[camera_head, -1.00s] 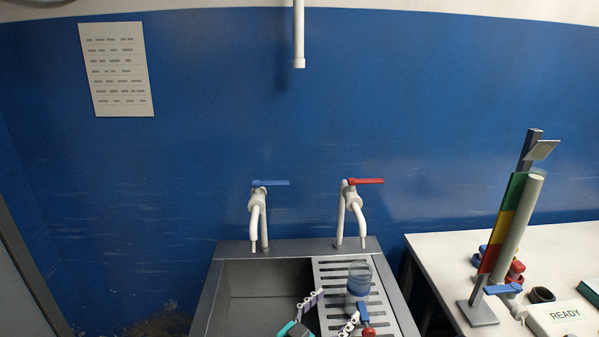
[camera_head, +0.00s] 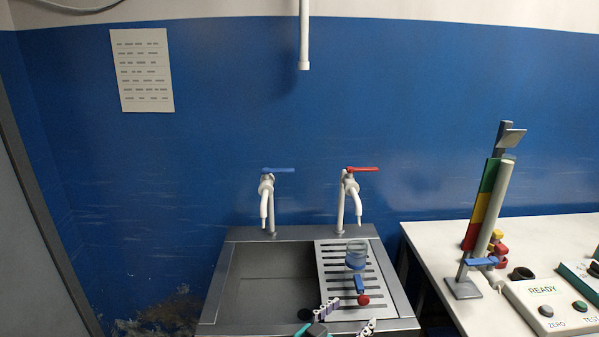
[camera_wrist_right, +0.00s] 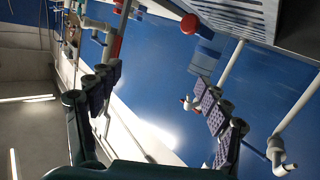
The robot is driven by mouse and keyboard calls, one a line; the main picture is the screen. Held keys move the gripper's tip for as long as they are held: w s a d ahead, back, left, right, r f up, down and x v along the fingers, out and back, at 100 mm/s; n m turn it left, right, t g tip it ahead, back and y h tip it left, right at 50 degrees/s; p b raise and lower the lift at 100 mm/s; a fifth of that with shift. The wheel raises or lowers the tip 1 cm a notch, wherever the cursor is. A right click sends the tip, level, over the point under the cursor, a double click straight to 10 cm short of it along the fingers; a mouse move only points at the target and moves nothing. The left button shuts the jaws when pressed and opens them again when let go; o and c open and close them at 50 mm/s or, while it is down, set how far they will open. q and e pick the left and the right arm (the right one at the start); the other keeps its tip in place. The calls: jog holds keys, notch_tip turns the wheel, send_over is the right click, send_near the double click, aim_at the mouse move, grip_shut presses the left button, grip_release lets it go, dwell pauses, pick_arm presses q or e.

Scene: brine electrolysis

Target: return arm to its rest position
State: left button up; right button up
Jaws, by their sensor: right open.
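My right gripper (camera_head: 347,318) is at the bottom edge of the head view, in front of the sink (camera_head: 228,290). Its purple-padded fingers are apart with nothing between them. It also shows open and empty in the right wrist view (camera_wrist_right: 156,80). A clear vessel with a blue band (camera_head: 357,254) stands on the slotted drainboard (camera_head: 330,262), beyond the gripper and apart from it. A blue piece with a red knob (camera_head: 362,299) is just in front of the vessel; I cannot tell whether they are joined. My left gripper is not in view.
Blue-handled (camera_head: 278,170) and red-handled taps (camera_head: 362,169) rise behind the sink. On the right, a white bench (camera_head: 430,240) holds a tilted coloured column (camera_head: 484,205) and a READY panel (camera_head: 542,290). The sink basin looks empty.

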jog(key=s+d+f+n+g+y, duration=0.3)
jog(key=s+d, duration=0.1)
jog(key=d, duration=0.3)
jog(key=s+a+f+n+g+y, duration=0.1)
jog(key=s+n+y, duration=0.3)
jog(key=s+y, duration=0.4)
jog(key=shift+s+f+g, duration=0.3)
jog(key=shift+s+f, duration=0.25)
jog(key=shift+s, duration=1.9)
